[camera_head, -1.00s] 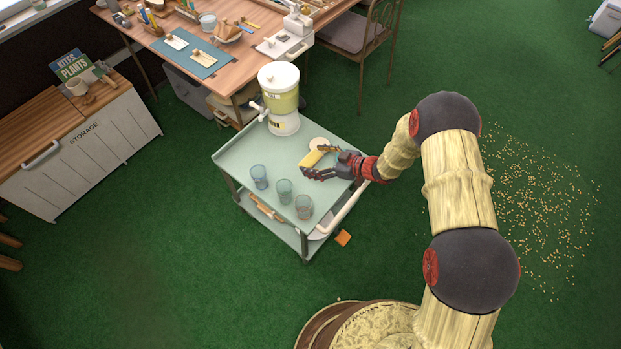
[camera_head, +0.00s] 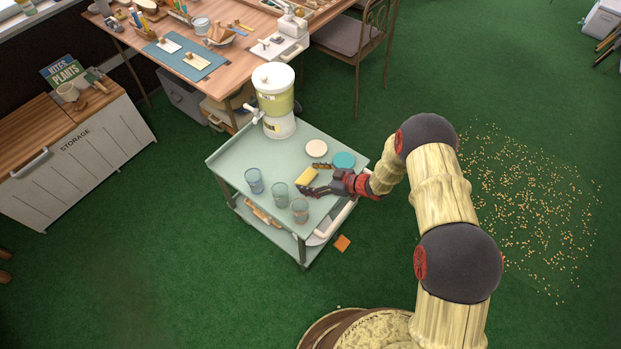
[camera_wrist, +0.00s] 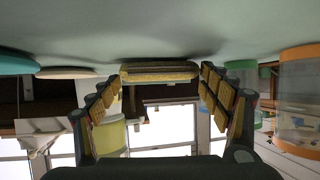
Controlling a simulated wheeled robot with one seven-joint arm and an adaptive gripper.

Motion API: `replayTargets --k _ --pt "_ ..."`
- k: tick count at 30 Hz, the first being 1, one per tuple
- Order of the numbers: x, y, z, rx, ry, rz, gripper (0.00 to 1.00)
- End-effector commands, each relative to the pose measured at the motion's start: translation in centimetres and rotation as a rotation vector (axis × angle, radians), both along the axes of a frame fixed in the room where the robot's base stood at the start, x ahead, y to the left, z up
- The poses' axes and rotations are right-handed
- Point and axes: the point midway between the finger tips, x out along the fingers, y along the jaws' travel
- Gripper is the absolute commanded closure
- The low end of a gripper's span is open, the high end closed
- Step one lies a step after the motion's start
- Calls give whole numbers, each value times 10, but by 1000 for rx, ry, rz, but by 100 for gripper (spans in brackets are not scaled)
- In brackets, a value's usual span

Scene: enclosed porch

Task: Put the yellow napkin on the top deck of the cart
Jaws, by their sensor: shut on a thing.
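The yellow napkin (camera_head: 307,174) is a small folded block over the right part of the cart's pale green top deck (camera_head: 240,150). My gripper (camera_head: 310,179) is shut on it, with one finger on each side. In the wrist view, which is upside down, the napkin (camera_wrist: 160,72) spans between the fingertips, right against or very near the deck surface (camera_wrist: 160,30). I cannot tell for certain whether it touches the deck.
On the deck stand several clear tumblers (camera_head: 280,194), a drink dispenser (camera_head: 276,100), a cream disc (camera_head: 316,148) and a teal disc (camera_head: 344,160) close to my gripper. An orange piece (camera_head: 342,243) lies on the floor. Clear deck lies left of the napkin.

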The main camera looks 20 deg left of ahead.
Motion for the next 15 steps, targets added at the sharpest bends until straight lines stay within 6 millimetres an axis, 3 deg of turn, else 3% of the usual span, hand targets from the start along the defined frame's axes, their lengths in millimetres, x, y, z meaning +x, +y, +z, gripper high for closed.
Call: replayTargets --k 5,6,15 --pt "0 0 -3 -1 1 0 39" --pt "0 0 -3 -1 1 0 21" --pt "0 0 -2 -1 1 0 4"
